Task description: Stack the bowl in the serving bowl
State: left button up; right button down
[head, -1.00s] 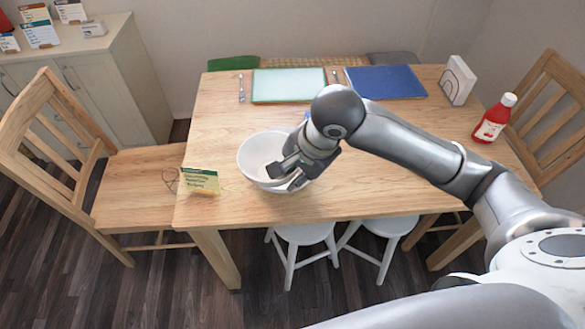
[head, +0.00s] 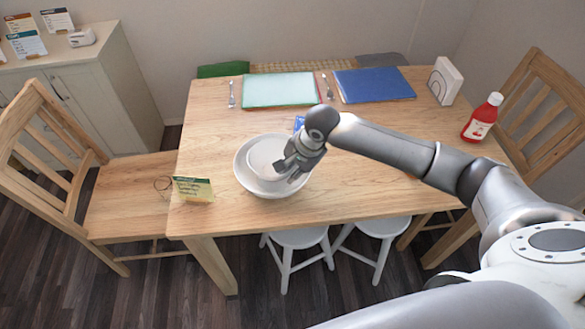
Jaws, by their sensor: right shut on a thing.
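The white serving bowl (head: 243,177) stands on the wooden table near its front edge, left of the middle. The smaller white bowl (head: 264,155) is within the serving bowl's outline, with the wider rim showing around its left and front sides. My right gripper (head: 290,169) is shut on the right side of the smaller bowl and hides part of both bowls there. Whether the small bowl's base touches the serving bowl cannot be seen. My left gripper is not in view.
The table (head: 215,115) also holds a green-edged board (head: 281,90), a blue mat (head: 374,85), forks, a white holder (head: 445,81) and a red bottle (head: 482,118). A small card (head: 192,189) stands left of the bowls. Chairs and stools surround the table.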

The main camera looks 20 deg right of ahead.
jog(key=shift+a+f, duration=0.1)
jog(key=shift+f, duration=0.45)
jog(key=c, duration=1.5)
grip_release()
jog(key=shift+r, duration=0.3)
jog(key=v, duration=1.2)
jog(key=shift+s+r, duration=0.1)
jog(key=shift+r, duration=0.15)
